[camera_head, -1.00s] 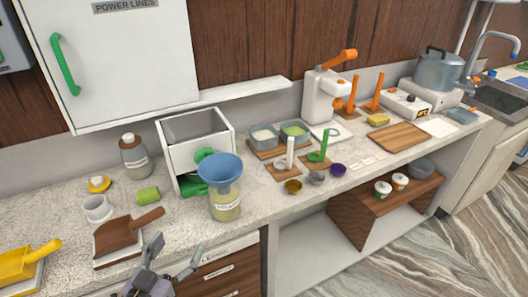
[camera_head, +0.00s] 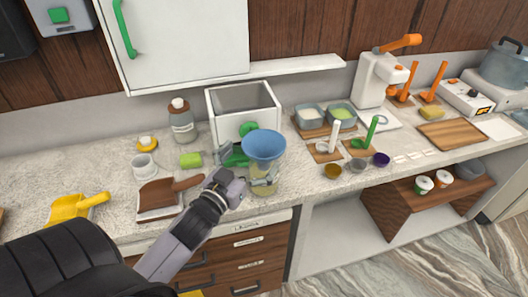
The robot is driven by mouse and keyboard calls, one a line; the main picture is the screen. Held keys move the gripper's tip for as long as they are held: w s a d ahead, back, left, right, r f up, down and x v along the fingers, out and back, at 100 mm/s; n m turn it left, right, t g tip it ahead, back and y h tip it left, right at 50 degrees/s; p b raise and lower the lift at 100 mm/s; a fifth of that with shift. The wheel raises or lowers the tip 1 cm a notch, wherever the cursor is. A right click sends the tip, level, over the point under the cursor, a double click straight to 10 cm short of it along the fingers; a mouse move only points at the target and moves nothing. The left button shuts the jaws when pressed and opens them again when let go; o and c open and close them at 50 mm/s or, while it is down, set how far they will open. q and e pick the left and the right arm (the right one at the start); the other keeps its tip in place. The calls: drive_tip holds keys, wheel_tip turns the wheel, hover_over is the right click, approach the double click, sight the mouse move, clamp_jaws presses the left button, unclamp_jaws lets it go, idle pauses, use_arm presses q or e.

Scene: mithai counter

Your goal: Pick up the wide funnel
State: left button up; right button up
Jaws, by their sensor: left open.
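The wide blue funnel (camera_head: 264,145) sits in the mouth of a clear jar (camera_head: 266,180) with a pale yellow content, near the counter's front edge. My left gripper (camera_head: 246,168) reaches in from the left at the jar. Its fingers are open and spread. One finger shows in front of the jar just below the funnel's cone, and the other stands to the left of the funnel. I cannot tell whether either touches the funnel or the jar. My right gripper is not in view.
A white open bin (camera_head: 240,100) with green items at its front stands behind the funnel. Small bowls (camera_head: 333,171) stand to the right. A white cabinet (camera_head: 190,40) hangs above.

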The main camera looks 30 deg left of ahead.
sight(273, 133)
use_arm(q)
drive_tip(key=w+p, duration=0.2)
drive_tip(key=w, duration=0.3)
drive_tip(key=shift+w+a, duration=0.1)
drive_tip(key=shift+w, duration=0.15)
drive_tip(key=shift+w+f, duration=0.1)
drive_tip(key=shift+w, duration=0.2)
drive_tip(key=shift+s, duration=0.1)
drive_tip(key=shift+c, duration=0.2)
drive_tip(key=c, duration=0.8)
drive_tip(key=shift+o, duration=0.2)
